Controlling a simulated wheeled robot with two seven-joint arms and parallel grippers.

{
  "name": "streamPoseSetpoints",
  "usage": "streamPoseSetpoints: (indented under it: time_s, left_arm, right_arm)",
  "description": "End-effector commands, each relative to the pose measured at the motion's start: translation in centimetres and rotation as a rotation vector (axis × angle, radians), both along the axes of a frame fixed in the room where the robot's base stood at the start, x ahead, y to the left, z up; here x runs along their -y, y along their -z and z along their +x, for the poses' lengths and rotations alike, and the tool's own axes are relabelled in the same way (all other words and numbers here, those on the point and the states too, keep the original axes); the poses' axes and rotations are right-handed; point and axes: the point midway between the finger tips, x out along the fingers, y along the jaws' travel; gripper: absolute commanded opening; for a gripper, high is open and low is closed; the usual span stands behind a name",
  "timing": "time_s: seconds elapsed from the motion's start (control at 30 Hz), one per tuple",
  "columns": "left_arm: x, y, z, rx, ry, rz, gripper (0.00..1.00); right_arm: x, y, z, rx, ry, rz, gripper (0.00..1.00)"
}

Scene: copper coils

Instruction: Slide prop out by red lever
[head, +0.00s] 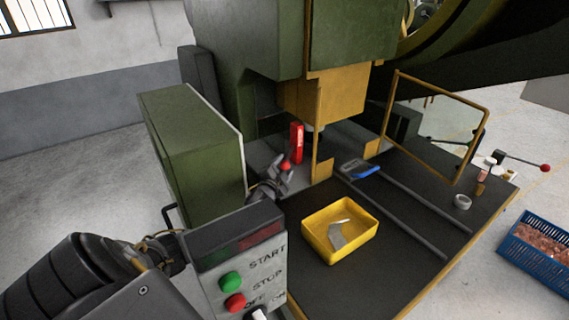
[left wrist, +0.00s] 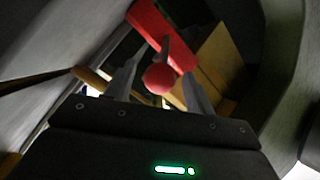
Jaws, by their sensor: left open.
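A red block-like prop (head: 297,143) stands upright under the yellow press head. Its lever, with a red ball knob (head: 286,166), points toward my left gripper (head: 281,175). In the left wrist view the knob (left wrist: 158,79) on a dark rod lies between the two open fingers, and the red prop (left wrist: 160,32) is behind it. The fingers look apart from the knob, with a gap on each side. My right gripper is not in any view.
A green cabinet (head: 190,150) and the START/STOP control box (head: 240,270) flank my left arm closely. A yellow tray (head: 340,230) with a grey piece, a blue-handled tool (head: 360,170) and a framed guard (head: 437,125) are on the right. A blue crate (head: 535,250) stands far right.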

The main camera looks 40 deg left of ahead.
Motion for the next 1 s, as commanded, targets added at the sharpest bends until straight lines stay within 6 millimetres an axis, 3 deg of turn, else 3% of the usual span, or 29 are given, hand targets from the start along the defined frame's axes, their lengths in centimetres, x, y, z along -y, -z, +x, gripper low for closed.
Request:
streamPoseSetpoints:
  time_s: [0.2, 0.47, 0.87, 1.0]
  left_arm:
    - [-0.37, -0.08, 1.26, 0.001, 0.001, -0.001, 0.54]
    - [-0.39, -0.02, 1.31, 0.001, 0.001, -0.001, 0.54]
    - [-0.41, -0.02, 1.29, 0.0, 0.0, 0.0, 0.03]
    - [-0.36, 0.05, 1.36, 0.001, 0.001, -0.001, 0.0]
  right_arm:
    - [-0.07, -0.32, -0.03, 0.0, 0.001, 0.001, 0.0]
    - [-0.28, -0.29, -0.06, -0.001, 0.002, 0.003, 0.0]
    - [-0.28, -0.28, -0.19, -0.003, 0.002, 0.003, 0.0]
    - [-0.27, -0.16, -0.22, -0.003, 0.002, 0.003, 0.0]
